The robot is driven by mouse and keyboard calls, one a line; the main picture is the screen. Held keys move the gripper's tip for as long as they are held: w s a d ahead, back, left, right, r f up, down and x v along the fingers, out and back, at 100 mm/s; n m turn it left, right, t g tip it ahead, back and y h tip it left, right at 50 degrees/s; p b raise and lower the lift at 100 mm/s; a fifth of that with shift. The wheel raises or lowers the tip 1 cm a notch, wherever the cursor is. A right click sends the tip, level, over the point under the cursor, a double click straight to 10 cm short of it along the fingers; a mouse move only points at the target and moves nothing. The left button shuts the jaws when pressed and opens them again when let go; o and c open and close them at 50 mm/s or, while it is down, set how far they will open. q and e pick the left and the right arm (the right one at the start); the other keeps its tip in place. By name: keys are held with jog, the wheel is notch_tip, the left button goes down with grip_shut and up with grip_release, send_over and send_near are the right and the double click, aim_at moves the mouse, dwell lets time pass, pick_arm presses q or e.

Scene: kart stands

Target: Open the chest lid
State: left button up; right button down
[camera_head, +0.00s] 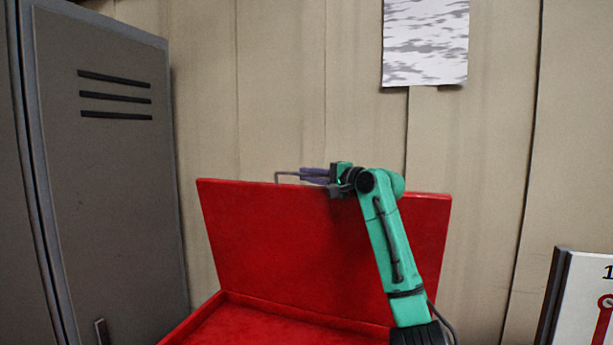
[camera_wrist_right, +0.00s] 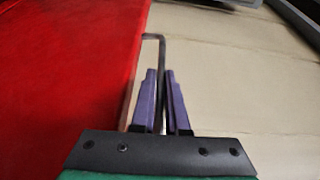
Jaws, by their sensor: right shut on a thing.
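A red chest (camera_head: 270,322) stands low in the middle of the head view. Its red lid (camera_head: 290,235) is raised and stands nearly upright, tilted back towards the wall. A thin grey handle (camera_head: 277,176) sticks up at the lid's top edge; in the right wrist view the handle (camera_wrist_right: 161,48) runs beside the red lid (camera_wrist_right: 65,70). My right gripper (camera_head: 303,174) is shut on the handle, its purple fingers on both sides of the bar, as the right wrist view also shows (camera_wrist_right: 162,85). My left gripper is not in view.
A grey locker (camera_head: 110,190) with vents stands at the left. A panelled wall (camera_head: 280,90) rises behind the chest, with a paper sheet (camera_head: 425,42) on it. A white sign (camera_head: 585,300) with a dark frame stands at the lower right.

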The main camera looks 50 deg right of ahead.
jog(key=shift+w+f, duration=0.1)
jog(key=shift+f, duration=0.05)
jog(key=c, duration=1.3)
grip_release()
jog(key=shift+o, duration=0.5)
jog(key=shift+s+f+b, duration=0.15)
jog(key=shift+s+b, duration=0.2)
jog(key=shift+b, duration=0.1)
jog(key=s+a+b, duration=0.1)
jog(key=s+b, duration=0.6)
jog(key=s, duration=0.6)
jog(key=shift+s+a, duration=0.2)
jog(key=shift+s, duration=0.2)
